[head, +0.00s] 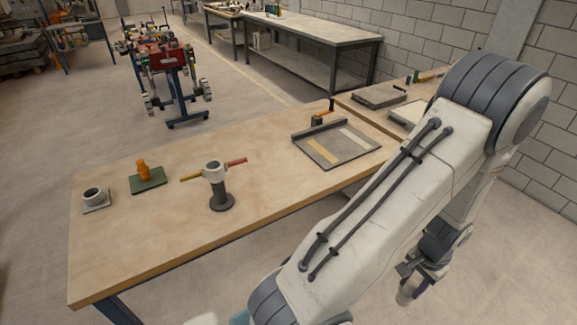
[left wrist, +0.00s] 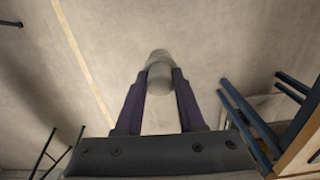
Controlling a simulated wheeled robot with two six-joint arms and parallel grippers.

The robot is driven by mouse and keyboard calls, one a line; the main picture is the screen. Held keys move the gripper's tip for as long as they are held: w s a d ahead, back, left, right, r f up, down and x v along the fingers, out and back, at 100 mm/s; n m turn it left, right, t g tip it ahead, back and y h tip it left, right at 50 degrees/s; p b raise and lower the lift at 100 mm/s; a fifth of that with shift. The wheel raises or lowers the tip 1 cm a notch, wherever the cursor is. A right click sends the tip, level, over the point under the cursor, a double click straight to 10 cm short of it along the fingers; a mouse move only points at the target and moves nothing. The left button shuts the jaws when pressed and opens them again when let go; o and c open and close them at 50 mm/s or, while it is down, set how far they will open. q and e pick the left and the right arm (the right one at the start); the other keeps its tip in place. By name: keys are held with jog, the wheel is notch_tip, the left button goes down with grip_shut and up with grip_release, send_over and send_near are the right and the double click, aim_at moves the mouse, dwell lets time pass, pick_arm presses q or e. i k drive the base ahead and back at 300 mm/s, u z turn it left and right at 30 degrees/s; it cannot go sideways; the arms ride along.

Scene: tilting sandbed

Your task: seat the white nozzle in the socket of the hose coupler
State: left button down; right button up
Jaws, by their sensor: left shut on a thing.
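My left gripper (head: 408,283) is shut on a pale, rounded piece that looks like the white nozzle (head: 405,297). It hangs low over the floor, right of the bench and well away from it. In the left wrist view the nozzle (left wrist: 159,72) stands between the dark fingers (left wrist: 160,88). The likely hose coupler (head: 215,171) is a white collar on a dark round-footed post, with a yellow lever to the left and a red one to the right. Its dark socket opening faces up and looks empty. My right gripper is not in view.
The bench front is clear. My arm crosses the right side.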

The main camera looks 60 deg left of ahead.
aim_at(218, 185)
jog(key=i, duration=1.65)
jog(key=u, duration=2.4)
